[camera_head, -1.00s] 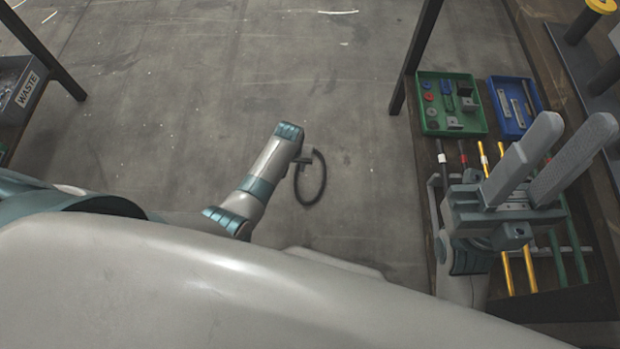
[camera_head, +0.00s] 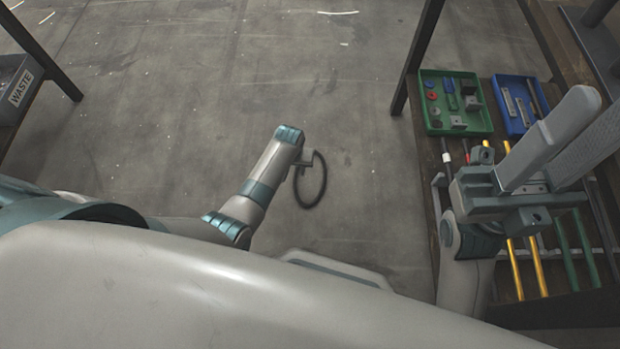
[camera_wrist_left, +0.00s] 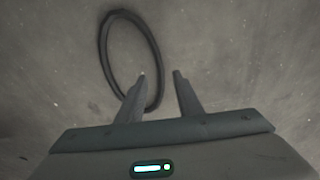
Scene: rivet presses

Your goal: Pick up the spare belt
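The spare belt looks like a thin black loop (camera_head: 322,190) low in the middle of the head view. My left gripper (camera_head: 304,160) is at the upper left part of the loop. In the left wrist view, the belt (camera_wrist_left: 103,45) reaches from the upper left down to my left gripper (camera_wrist_left: 160,76). Its fingers are apart, with the loop's right side showing between the tips and its lower end partly hidden by the left finger. I cannot tell whether they touch it. My right gripper (camera_head: 585,125) is open and empty above the bench at right.
The bench at right carries a green tray (camera_head: 432,126) of small parts, a blue tray (camera_head: 513,127), and several yellow and green rods. A grey bin marked WASTE (camera_head: 18,85) stands at far left. The floor (camera_head: 220,90) between is clear.

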